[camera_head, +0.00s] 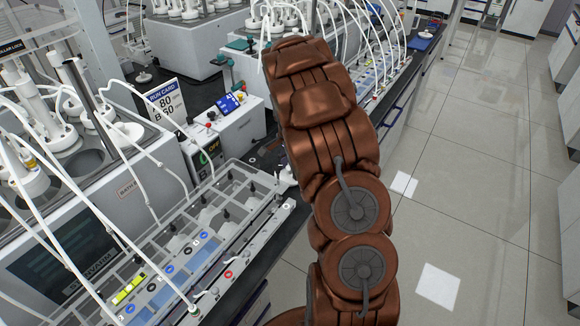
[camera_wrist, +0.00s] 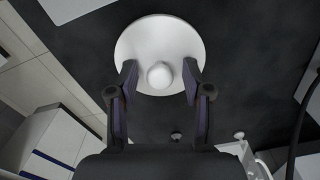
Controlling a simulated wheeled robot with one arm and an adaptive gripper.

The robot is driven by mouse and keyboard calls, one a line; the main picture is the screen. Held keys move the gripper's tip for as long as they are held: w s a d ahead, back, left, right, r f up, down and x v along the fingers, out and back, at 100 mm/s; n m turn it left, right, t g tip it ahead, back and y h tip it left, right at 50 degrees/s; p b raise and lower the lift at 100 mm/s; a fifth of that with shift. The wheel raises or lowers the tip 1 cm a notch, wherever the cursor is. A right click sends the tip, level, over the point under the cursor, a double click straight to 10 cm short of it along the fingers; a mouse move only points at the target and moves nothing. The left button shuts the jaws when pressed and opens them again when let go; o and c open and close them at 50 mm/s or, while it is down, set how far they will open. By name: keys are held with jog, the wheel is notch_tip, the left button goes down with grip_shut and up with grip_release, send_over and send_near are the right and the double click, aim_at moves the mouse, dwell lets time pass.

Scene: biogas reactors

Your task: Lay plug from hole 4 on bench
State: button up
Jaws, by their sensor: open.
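The white plug (camera_wrist: 135,45), a round disc with a raised knob, shows in the wrist view against the dark bench top (camera_wrist: 235,60). My gripper (camera_wrist: 160,77) is open, with one finger on each side of the knob and a gap on both sides. The fingertips overlap the disc in the picture; I cannot tell whether they touch it. In the head view my brown arm hides the gripper. A small white piece (camera_head: 287,178) shows at the arm's left edge; I cannot tell whether it is the plug. Hole 4 cannot be made out.
A clear rack (camera_head: 228,210) with coloured round marks runs along the bench's front. Behind it stand a run card (camera_head: 166,101), a control box (camera_head: 240,127) and a bath (camera_head: 75,240) with white tubes. The floor (camera_head: 480,170) at right is clear.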

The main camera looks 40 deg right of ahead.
notch_tip(320, 180, up, 12)
jog(key=b, duration=0.3)
jog(key=shift+r+b, duration=0.15)
jog(key=shift+b, duration=0.25)
jog(key=s+a+r+n, duration=0.4)
jog(key=s+a+n, duration=0.3)
jog(key=s+a, duration=0.7)
jog(key=s+a+f+n+g, duration=0.1)
jog(key=s+a+f+n, duration=0.1)
jog(key=s+a+n, duration=0.3)
jog(key=s+a+f+n, duration=0.2)
jog(key=s+a+n, duration=0.3)
jog(key=s, duration=0.9)
jog(key=shift+s+a+f+g, duration=0.15)
jog(key=shift+a+g, duration=0.25)
jog(key=shift+a, duration=0.4)
